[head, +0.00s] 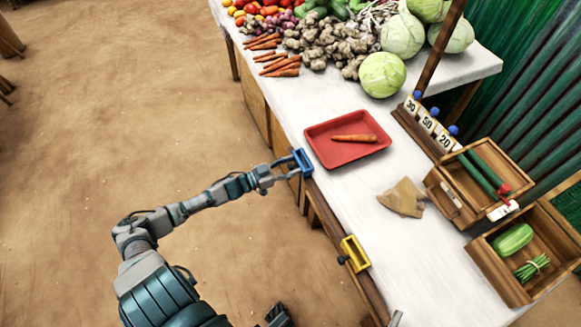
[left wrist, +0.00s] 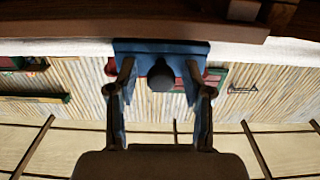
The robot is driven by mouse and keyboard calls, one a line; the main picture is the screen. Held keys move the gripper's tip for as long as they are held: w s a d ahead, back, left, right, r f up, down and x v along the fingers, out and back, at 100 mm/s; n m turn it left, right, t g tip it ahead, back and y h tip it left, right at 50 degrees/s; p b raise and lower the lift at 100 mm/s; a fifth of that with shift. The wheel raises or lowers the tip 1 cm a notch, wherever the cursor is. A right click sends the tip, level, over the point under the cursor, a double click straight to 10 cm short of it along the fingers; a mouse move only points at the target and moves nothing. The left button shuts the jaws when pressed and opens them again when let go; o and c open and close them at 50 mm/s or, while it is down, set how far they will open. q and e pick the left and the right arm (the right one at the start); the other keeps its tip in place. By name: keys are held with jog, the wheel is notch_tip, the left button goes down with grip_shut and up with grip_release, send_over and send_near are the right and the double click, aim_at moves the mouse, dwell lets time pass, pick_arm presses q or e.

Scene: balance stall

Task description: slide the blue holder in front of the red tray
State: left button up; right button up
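The blue holder (head: 303,163) is at the table's front edge, close to the near left corner of the red tray (head: 348,158). The tray lies on the white cloth with one carrot (head: 354,138) in it. My left gripper (head: 290,168) is at the blue holder from the aisle side. In the left wrist view the blue holder (left wrist: 140,48) fills the upper middle, with a dark round knob (left wrist: 161,76). The two fingers of my left gripper (left wrist: 161,90) stand apart on either side of the knob, with gaps visible. Grey parts at the head view's bottom edge may be my right gripper; its fingers are unclear.
A yellow holder (head: 355,254) sits farther along the same edge, towards the bottom. A brown cloth piece (head: 403,198) lies on the table. Wooden crates (head: 516,283) stand at the right, vegetables at the back. The edge between the two holders looks clear.

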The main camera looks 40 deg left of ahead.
pick_arm(q)
jog(key=shift+d+f, duration=0.1)
jog(key=shift+d, duration=0.05)
pick_arm(e)
jog(key=shift+d, duration=0.15)
pick_arm(q)
jog(key=shift+s, duration=0.15)
jog(key=shift+s+f, duration=0.15)
jog(key=shift+s, duration=0.2)
jog(key=v, duration=1.1)
jog(key=shift+a, duration=0.25)
pick_arm(e)
jog(key=shift+s+d, duration=0.1)
pick_arm(q)
jog(key=shift+w, duration=0.1)
